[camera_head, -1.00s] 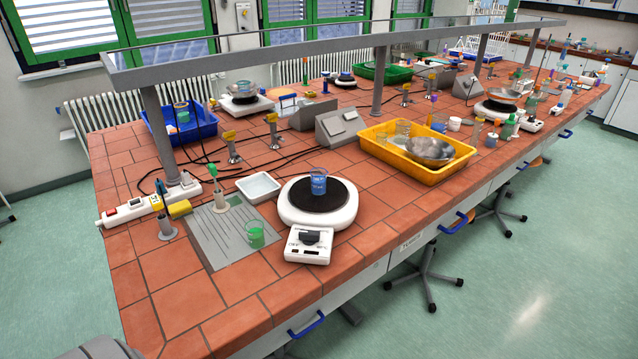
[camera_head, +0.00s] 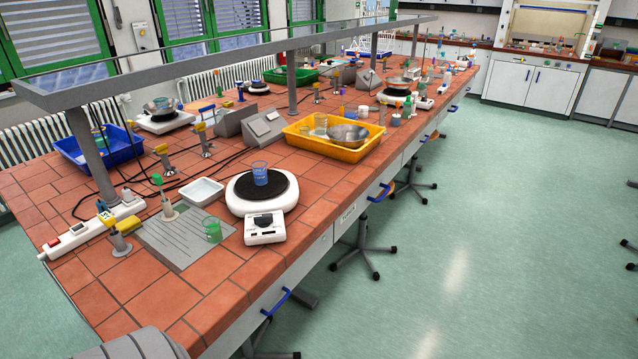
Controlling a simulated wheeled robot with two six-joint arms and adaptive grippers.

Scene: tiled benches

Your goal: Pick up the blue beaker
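The blue beaker (camera_head: 260,173) stands upright on the black round top of a white hotplate (camera_head: 263,208), near the front edge of the tiled bench. A green beaker (camera_head: 213,229) stands to its left, on the edge of a grey draining plate (camera_head: 168,240). Neither of my grippers shows in the head view. A grey rounded part of my own body is at the bottom left.
A white tray (camera_head: 202,191) lies just left of the hotplate. A yellow tub (camera_head: 340,149) with a metal bowl (camera_head: 348,135) stands behind it to the right. A shelf rail (camera_head: 200,66) on posts runs above the bench. Open floor (camera_head: 470,230) lies right.

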